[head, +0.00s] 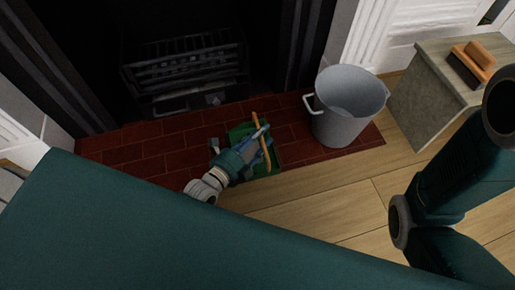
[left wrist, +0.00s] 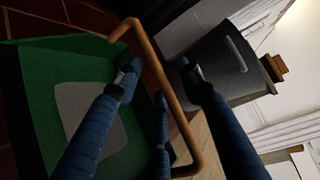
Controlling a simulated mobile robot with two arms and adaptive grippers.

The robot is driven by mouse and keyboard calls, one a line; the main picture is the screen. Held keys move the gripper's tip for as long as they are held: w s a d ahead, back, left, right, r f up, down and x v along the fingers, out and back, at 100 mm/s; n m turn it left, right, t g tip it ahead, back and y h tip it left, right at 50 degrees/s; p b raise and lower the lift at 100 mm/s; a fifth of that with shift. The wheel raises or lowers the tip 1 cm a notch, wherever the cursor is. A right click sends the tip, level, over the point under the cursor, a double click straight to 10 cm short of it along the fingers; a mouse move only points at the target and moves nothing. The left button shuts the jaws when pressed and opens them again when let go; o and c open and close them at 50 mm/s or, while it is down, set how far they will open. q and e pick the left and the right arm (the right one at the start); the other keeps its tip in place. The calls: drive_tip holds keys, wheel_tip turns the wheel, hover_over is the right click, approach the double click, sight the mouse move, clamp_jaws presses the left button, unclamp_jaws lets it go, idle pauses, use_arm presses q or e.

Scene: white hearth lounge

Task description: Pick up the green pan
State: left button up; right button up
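The green pan (head: 240,132) lies on the dark red brick hearth in the head view, partly hidden by my left gripper (head: 259,143). In the left wrist view the pan (left wrist: 38,90) fills the left side, with a grey patch on its inside. Its orange-brown bar handle (left wrist: 150,57) runs slantwise between the fingers. My left gripper (left wrist: 160,79) is open, its fingertips apart on either side of the handle; I cannot tell whether they touch it. My right gripper is outside both views.
A grey metal bucket (head: 350,92) stands on the hearth just right of the pan. A black fire grate (head: 190,68) is behind it. A stone block (head: 425,100) bearing a brown object (head: 474,60) stands farther right. Wooden floor (head: 335,208) is clear in front.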

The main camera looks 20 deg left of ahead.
use_arm(q)
drive_tip(key=shift+c, duration=0.5)
clamp_jaws()
drive_tip(key=shift+r, duration=0.15)
